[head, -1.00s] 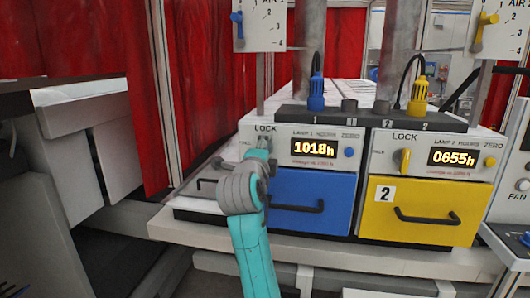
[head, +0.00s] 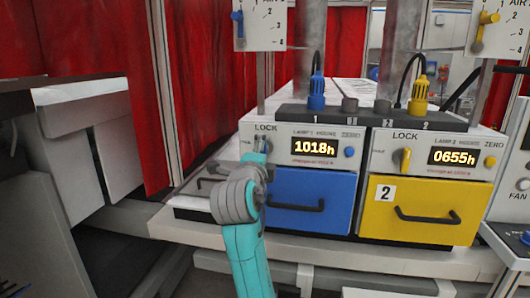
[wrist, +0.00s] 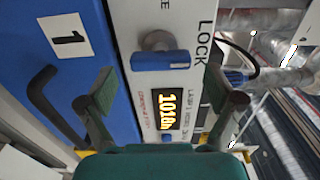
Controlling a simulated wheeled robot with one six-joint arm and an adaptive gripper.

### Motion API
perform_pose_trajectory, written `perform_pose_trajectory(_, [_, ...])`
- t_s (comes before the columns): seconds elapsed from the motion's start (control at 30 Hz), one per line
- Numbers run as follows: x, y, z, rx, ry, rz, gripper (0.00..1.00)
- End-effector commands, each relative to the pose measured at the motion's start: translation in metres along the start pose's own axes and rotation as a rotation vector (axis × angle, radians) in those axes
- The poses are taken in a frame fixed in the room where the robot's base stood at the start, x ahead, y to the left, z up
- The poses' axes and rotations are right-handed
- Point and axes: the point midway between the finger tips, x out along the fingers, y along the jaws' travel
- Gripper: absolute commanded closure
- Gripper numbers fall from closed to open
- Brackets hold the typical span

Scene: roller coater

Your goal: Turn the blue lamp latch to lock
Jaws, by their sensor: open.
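The blue lamp latch (wrist: 160,61) shows in the wrist view as a short blue bar on a grey round base, beside the word LOCK. The bar lies left to right in that picture. My gripper (wrist: 160,88) is open, with one finger on each side of the latch's line, and empty. Whether a finger touches the latch cannot be told. In the head view my gripper (head: 257,148) is in front of the blue lamp's panel (head: 300,132), below LOCK, and hides the latch.
The blue drawer (head: 313,190) with a black handle is below the panel. The yellow lamp unit (head: 424,212) with its yellow latch (head: 405,160) stands to the right. A blue knob (head: 349,152) sits right of the 1018h display (head: 314,147).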

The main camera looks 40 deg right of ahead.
Motion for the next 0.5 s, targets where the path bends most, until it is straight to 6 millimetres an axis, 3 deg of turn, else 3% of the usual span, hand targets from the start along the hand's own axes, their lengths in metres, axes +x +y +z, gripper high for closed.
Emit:
perform_pose_trajectory(0.3, [-0.063,0.0,0.001,0.001,-0.003,-0.001,0.08])
perform_pose_trajectory(0.5, [-0.085,0.0,0.001,0.001,-0.001,0.0,0.08])
